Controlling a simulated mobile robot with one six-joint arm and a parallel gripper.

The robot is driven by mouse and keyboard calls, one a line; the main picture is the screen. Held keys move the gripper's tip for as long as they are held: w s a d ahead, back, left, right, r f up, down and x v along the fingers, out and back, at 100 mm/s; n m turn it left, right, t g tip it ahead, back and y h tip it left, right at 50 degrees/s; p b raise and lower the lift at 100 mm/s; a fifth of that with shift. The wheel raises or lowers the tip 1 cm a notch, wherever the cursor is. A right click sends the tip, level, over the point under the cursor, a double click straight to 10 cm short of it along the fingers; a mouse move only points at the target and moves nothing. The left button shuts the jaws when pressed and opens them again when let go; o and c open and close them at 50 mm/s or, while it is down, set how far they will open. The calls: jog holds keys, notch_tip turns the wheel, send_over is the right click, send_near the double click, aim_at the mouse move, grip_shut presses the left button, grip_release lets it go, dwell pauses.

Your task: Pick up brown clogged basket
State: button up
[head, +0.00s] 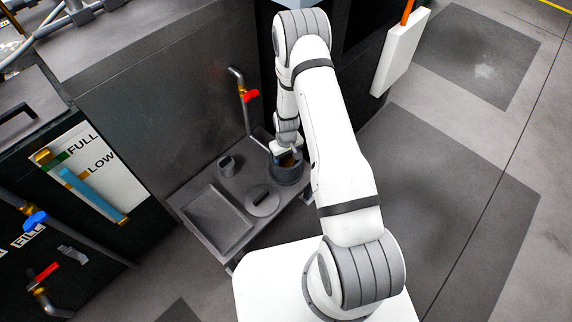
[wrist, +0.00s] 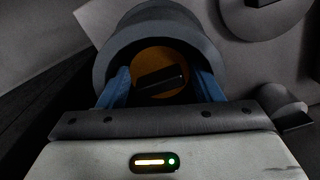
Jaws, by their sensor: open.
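The brown basket (wrist: 150,60) sits inside a round dark housing (wrist: 110,50) in the wrist view. A black bar handle (wrist: 161,77) crosses its top. My gripper (wrist: 166,76) is open, with its two blue fingers inside the housing's rim, one on each side of the handle. I cannot tell whether the fingers touch anything. In the head view my gripper (head: 285,157) is over the housing (head: 288,174), and only a little brown shows there.
A round lid with a bar handle (head: 262,201) lies on the grey shelf beside the housing. An empty shallow tray (head: 217,221) is at the left, with a small dark cylinder (head: 226,166) behind. A pipe with a red valve (head: 250,96) rises beside my arm.

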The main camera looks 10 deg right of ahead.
aim_at(286, 163)
notch_tip(286, 163, down, 4)
jog(key=shift+f+b, duration=0.2)
jog(key=shift+b, duration=0.45)
jog(key=shift+w+r, duration=0.1)
jog(key=c, duration=0.7)
